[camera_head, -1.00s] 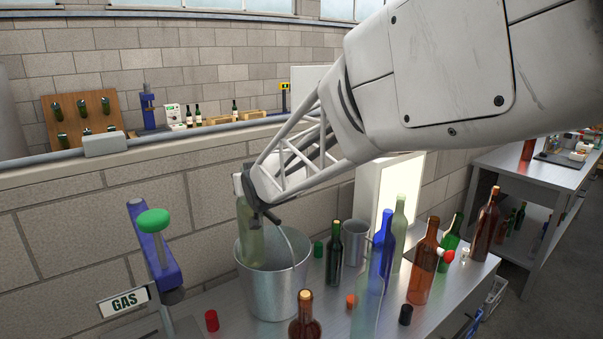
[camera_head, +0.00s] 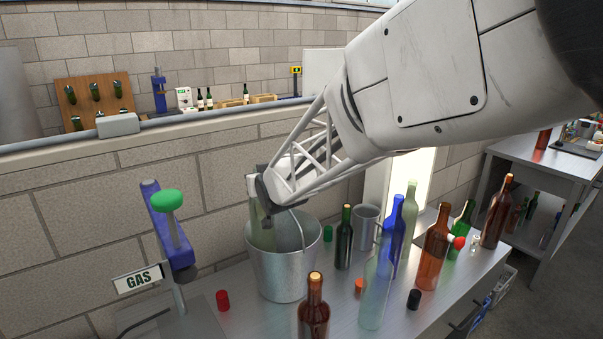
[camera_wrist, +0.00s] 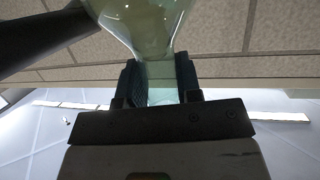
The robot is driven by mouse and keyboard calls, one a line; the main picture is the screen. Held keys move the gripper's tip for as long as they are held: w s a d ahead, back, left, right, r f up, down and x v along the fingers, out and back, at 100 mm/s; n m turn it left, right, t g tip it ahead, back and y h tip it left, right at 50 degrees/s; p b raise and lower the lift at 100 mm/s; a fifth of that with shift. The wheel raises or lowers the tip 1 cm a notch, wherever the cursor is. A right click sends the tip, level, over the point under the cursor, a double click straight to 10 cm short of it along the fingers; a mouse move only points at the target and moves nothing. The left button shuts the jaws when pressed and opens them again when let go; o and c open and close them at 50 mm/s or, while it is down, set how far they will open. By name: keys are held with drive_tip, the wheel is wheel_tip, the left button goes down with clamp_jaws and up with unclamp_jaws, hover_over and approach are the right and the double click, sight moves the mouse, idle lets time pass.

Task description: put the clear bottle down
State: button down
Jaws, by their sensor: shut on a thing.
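The clear bottle (camera_head: 262,231) is a pale greenish glass bottle in the head view, tilted slightly, with its lower part inside the metal bucket (camera_head: 283,275). My gripper (camera_head: 266,196) is shut on its upper part. In the wrist view the bottle (camera_wrist: 140,22) widens away from the jaws, and its neck sits between the two dark fingers (camera_wrist: 160,85). The bucket wall hides the bottle's base, so I cannot tell whether it touches the bottom.
Dark green (camera_head: 344,240), brown (camera_head: 313,312), blue (camera_head: 388,235) and other bottles stand to the right. A grey mug (camera_head: 366,226) and loose coloured caps are close by.

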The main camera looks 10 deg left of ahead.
drive_tip(key=shift+f, duration=0.75)
drive_tip(key=c, duration=0.8)
unclamp_jaws()
drive_tip(key=shift+f, duration=0.1)
drive_tip(key=shift+s+d, duration=0.1)
drive_tip(key=shift+v, duration=5.85)
